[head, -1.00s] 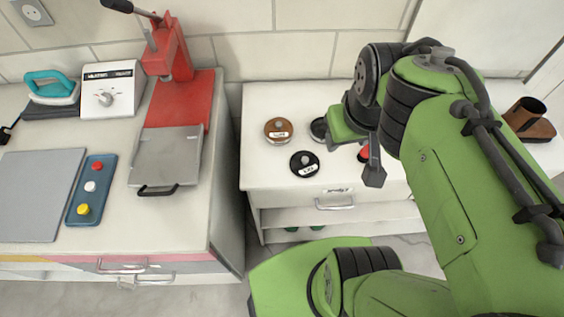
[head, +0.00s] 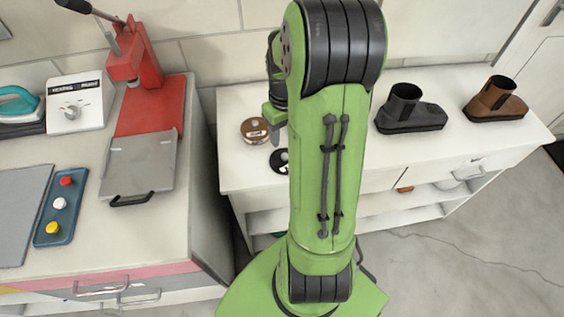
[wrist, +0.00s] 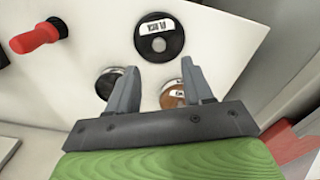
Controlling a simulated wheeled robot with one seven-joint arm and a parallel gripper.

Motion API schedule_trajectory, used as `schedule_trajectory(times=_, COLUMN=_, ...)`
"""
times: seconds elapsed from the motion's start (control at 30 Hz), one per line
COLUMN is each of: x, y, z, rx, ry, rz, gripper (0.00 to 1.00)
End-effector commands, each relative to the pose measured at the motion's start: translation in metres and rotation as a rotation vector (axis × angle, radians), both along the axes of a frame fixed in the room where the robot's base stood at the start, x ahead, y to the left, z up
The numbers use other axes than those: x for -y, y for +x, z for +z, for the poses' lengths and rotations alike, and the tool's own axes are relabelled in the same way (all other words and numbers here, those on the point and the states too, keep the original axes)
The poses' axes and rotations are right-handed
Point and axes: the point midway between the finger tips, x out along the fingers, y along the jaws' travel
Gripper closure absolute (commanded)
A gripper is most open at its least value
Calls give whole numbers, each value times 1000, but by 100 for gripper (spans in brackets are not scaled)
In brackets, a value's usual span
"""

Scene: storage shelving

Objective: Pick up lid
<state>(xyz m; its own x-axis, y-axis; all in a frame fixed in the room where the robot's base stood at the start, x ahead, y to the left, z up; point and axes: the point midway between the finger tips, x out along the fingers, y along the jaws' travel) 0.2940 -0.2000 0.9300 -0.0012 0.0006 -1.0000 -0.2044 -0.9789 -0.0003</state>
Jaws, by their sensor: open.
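In the wrist view, the labelled black lid (wrist: 159,37) lies beyond the fingertips.
A red-handled object (wrist: 38,36) lies at the wrist view's upper left. A black shoe-shaped piece (head: 408,112) and a brown one (head: 495,100) stand right of my arm. The bench with the red press (head: 135,62) is left, across a gap.

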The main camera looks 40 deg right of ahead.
Motion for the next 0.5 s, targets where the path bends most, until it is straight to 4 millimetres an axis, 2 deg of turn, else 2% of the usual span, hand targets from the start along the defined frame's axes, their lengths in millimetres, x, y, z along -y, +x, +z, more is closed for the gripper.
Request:
schedule_trajectory(times=0.03, x=-1, y=-1, z=-15, rx=-3, ry=3, rz=0, gripper=49)
schedule_trajectory(times=0.23, x=0, y=0, z=-39, rx=0, ry=1, rz=0, gripper=49)
schedule_trajectory(times=0.4, x=1, y=-1, z=-73, rx=-2, ry=1, rz=0, gripper=49)
schedule_trajectory(times=0.5, x=1, y=-1, z=-84, rx=0, ry=1, rz=2, gripper=49)
